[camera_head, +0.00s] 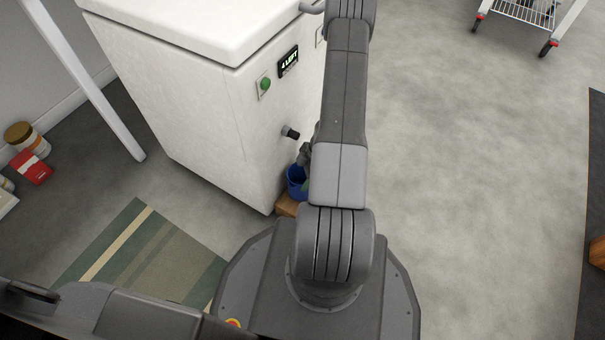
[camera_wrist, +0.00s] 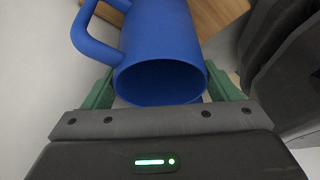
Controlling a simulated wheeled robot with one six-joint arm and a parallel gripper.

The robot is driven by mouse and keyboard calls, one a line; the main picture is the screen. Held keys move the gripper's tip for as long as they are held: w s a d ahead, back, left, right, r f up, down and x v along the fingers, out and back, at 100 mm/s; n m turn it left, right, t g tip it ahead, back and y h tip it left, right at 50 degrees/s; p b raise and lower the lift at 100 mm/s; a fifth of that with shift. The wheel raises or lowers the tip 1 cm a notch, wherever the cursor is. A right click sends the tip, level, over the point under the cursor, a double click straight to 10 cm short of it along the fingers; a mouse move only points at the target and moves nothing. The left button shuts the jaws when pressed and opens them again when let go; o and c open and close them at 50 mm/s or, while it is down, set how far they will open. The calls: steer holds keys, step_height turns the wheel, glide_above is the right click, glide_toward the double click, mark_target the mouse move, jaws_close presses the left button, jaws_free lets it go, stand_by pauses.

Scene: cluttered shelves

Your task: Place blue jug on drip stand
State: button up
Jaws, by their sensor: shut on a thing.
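The blue jug (camera_wrist: 158,32) is between the green fingers of my gripper (camera_wrist: 162,88), which is shut on it. Its open mouth faces the wrist camera and its handle (camera_wrist: 92,42) points left. In the head view the jug (camera_head: 295,183) is partly hidden by my arm, low by the front of the white cabinet. The wooden drip stand (camera_head: 286,207) shows just below it; its board (camera_wrist: 222,12) is behind the jug in the wrist view. I cannot tell whether the jug touches the stand.
The white cabinet (camera_head: 190,110) has a dark spout (camera_head: 291,132) above the jug, a green button (camera_head: 265,85) and a display reading "4 LEFT". A striped mat (camera_head: 150,255) lies at left. A wire cart (camera_head: 530,12) stands far right.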

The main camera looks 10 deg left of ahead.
steer(key=shift+f, duration=0.15)
steer(key=o, duration=1.2)
steer(key=p+v, duration=0.8)
steer(key=v, duration=0.4)
steer(key=shift+r, duration=0.25)
